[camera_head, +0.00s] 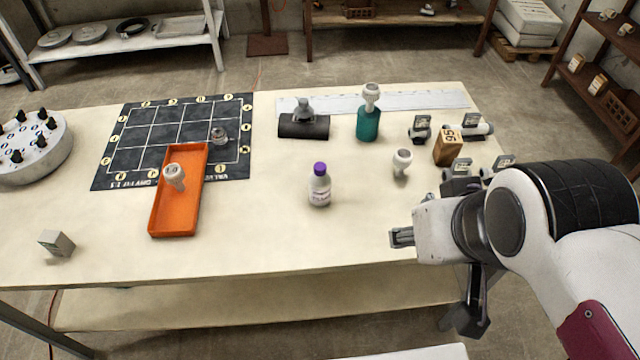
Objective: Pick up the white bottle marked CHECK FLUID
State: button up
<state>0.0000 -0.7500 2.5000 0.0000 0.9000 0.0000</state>
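A small white bottle (319,190) with a purple cap stands upright near the middle of the table. Its label has small print that I cannot read clearly, so I cannot confirm the marking. My gripper (470,318) is at the lower right, by the table's front edge, well to the right of the bottle and apart from it. It is dark and partly hidden by my wrist. I cannot tell whether its fingers are open or shut.
An orange tray (158,222) with a white fitting (174,176) is left of the bottle. A teal container (368,125), a white fitting (401,162) and a black holder (304,127) stand behind it. The table (290,240) in front is clear.

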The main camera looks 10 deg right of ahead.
jog(key=shift+w, duration=0.1)
jog(key=w+a+m+t+y, duration=0.1)
jog(key=w+a+t, duration=0.1)
jog(key=w+a, duration=0.65)
jog(key=w+a+m+t, duration=0.2)
jog(key=w+a, duration=0.2)
jog(key=w, duration=0.9)
jog(key=w+a+m+t+y, duration=0.1)
jog(key=w+a+t, duration=0.1)
jog(key=w+a, duration=0.6)
jog(key=m+t+h, duration=0.1)
jog(key=m+h, duration=0.4)
jog(key=h, duration=1)
send_near(320, 183)
jog(key=w+d+r, duration=0.2)
jog(key=w+r, duration=0.1)
jog(key=shift+w+a+f, duration=0.15)
jog(key=shift+f, duration=0.05)
jog(key=shift+w, duration=0.1)
